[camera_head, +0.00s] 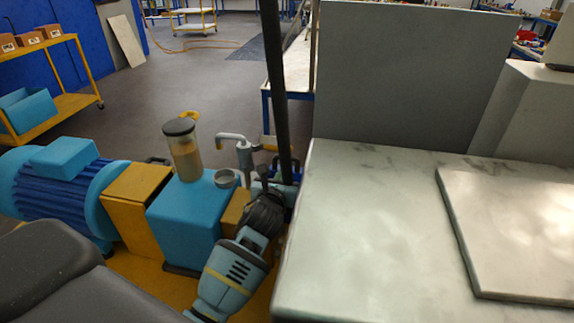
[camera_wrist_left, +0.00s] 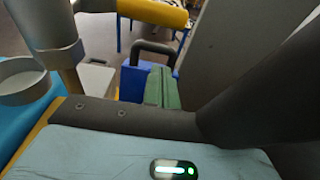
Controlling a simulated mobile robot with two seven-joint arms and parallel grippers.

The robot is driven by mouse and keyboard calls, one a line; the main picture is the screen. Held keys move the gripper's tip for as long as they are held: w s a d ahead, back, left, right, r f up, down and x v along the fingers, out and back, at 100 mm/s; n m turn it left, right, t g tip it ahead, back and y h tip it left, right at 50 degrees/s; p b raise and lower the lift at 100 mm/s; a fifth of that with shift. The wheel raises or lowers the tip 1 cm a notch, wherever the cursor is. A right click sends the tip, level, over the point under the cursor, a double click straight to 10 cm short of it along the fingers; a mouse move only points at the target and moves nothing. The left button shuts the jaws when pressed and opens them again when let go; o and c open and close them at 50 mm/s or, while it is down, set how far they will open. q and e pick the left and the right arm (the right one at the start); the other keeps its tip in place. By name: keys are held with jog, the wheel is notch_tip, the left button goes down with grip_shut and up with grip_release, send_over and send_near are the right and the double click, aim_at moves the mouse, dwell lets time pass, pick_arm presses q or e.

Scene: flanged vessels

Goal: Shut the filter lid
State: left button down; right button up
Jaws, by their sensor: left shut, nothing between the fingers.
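A blue pump unit (camera_head: 185,222) stands left of the pale worktop. On it is a clear jar (camera_head: 184,160) with tan contents and a dark round cap, with a small yellow part beside the cap. A small open grey cup (camera_head: 226,178) sits near its right corner and also shows in the left wrist view (camera_wrist_left: 20,80). I cannot tell which part is the filter lid. My left gripper (camera_head: 263,182) is shut and empty, just right of the cup, near a grey pipe (camera_head: 243,155) with a yellow-ended handle (camera_head: 268,143). Its fingertips are mostly hidden. My right gripper is out of view.
The pale marble-like worktop (camera_head: 370,245) with a raised slab (camera_head: 515,232) lies close on the right. A dark upright post (camera_head: 276,80) stands behind my gripper. In the left wrist view, a green object (camera_wrist_left: 162,88) and a dark loop handle (camera_wrist_left: 155,48) lie beyond. Open floor is behind.

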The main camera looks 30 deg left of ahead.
aim_at(289, 160)
pick_arm(q)
jog(key=x, duration=0.5)
jog(key=shift+f+b, duration=0.15)
jog(key=shift+b, duration=0.15)
jog(key=shift+x, duration=0.9)
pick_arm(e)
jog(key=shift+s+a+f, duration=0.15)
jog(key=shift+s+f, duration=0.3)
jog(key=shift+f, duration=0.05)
